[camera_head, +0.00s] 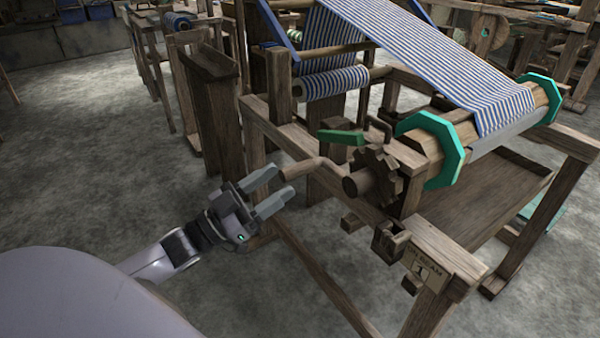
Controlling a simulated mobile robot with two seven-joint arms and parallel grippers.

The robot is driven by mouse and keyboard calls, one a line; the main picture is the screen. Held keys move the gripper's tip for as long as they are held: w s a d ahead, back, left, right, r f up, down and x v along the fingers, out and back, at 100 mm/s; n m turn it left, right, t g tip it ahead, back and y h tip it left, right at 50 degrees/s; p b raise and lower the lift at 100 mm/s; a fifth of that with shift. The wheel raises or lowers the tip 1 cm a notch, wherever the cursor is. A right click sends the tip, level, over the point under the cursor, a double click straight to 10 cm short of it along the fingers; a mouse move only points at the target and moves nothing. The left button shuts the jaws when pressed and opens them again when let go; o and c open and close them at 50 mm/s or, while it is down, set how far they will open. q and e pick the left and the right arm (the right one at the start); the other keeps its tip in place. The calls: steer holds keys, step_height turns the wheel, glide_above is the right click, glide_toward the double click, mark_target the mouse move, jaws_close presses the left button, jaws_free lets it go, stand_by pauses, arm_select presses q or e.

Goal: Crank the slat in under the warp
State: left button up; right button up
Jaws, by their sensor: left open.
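The wooden crank handle (299,168) sticks out to the left from the hub by the toothed wheel (378,174) on the loom's near side. My left gripper (270,190) is open and empty, just left of the handle's end, with its fingers pointing towards it. They look apart from the handle. The blue and white striped warp (420,50) runs down onto the beam between two green octagonal flanges (438,140). A pale grey slat (508,130) lies along the beam at the warp's lower edge. A green lever (341,137) sits above the crank. My right gripper is not in view.
The loom's wooden frame (270,122) and a slanting lower brace (320,280) stand near my gripper. A label plate (427,270) hangs on the front corner post. Dark upright boards (215,110) stand behind. Grey floor (90,150) is open to the left.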

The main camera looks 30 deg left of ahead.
mark_target(307, 162)
arm_select(q)
steer(key=shift+x, duration=3.2)
jaws_close()
